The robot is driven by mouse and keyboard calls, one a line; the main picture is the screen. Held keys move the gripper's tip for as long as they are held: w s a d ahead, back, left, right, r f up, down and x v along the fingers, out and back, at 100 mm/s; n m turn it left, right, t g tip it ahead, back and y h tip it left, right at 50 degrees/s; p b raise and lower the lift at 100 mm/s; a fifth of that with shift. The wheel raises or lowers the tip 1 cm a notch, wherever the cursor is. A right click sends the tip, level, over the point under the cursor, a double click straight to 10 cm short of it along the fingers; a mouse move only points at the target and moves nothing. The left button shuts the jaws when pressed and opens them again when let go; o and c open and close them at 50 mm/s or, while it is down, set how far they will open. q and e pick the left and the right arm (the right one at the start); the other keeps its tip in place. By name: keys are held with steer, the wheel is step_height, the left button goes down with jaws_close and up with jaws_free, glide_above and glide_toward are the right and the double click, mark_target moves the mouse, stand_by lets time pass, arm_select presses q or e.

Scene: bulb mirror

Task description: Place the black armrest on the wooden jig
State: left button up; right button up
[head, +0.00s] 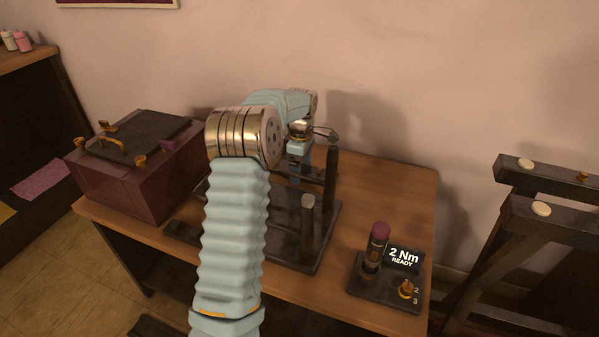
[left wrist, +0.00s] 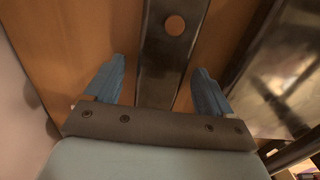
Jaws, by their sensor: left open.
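My left gripper (head: 299,168) is over the back of the table, largely hidden by its own arm in the head view. In the left wrist view its two blue fingers (left wrist: 159,66) are apart and empty. A long dark bar (left wrist: 158,75) with a round hole runs between and beyond them; I cannot tell if it is the armrest or part of the fixture. A dark fixture (head: 322,240) with upright posts stands on the table below my arm, partly hidden. Which thing is the wooden jig is not clear. My right gripper is not in view.
A maroon box (head: 115,190) with a dark lid and brass knobs stands at the left. A tool stand (head: 382,293) with a "2 Nm READY" sign is at the front right. A dark frame (head: 555,222) with white pads stands beyond the table.

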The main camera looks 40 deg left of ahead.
arm_select(q)
steer(key=shift+f, duration=0.15)
steer(key=shift+c, duration=0.5)
steer(key=c, duration=1.3)
